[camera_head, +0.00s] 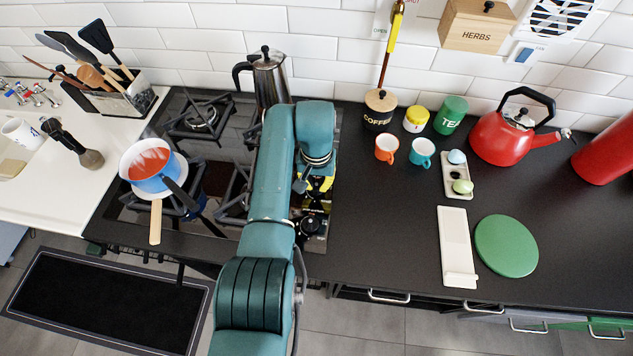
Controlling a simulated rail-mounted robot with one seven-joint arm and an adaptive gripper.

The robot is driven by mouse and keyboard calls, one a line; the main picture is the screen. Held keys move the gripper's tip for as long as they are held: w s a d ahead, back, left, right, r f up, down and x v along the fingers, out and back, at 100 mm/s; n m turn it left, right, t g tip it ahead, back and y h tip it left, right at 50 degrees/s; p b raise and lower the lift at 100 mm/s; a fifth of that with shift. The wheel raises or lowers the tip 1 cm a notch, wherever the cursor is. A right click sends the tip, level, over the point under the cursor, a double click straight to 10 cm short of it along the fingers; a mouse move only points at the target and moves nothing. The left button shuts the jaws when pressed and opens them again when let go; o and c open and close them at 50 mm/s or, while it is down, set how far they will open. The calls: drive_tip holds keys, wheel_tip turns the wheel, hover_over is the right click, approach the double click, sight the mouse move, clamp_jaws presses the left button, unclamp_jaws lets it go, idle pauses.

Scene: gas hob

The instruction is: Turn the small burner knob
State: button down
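The gas hob (128,215) is a dark panel with several burners at the left and centre of the counter. A dark knob with a pale ring (310,225) shows on its right-hand strip, just below my wrist in the picture. Other knobs there are hidden by my arm, and I cannot tell which one is the small burner knob. My gripper (315,197) points down over this strip, under the yellow-and-black part of my wrist. Its fingers are small and dark against the dark hob. I cannot tell whether they are open or touch a knob.
A blue pan with red contents (150,168) sits on the front left burner, its wooden handle toward the front. A steel moka pot (268,78) stands behind my arm. Orange (387,149) and teal (422,153) mugs stand right of the hob.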

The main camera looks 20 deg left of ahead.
idle(0.4)
drive_tip(key=n+p, duration=0.1)
drive_tip(key=n, duration=0.3)
drive_tip(key=shift+n, duration=0.4)
drive_tip(key=n+p, duration=0.1)
drive_tip(key=n, duration=0.8)
drive_tip(key=shift+n, duration=1.9)
drive_tip(key=c, duration=1.1)
unclamp_jaws()
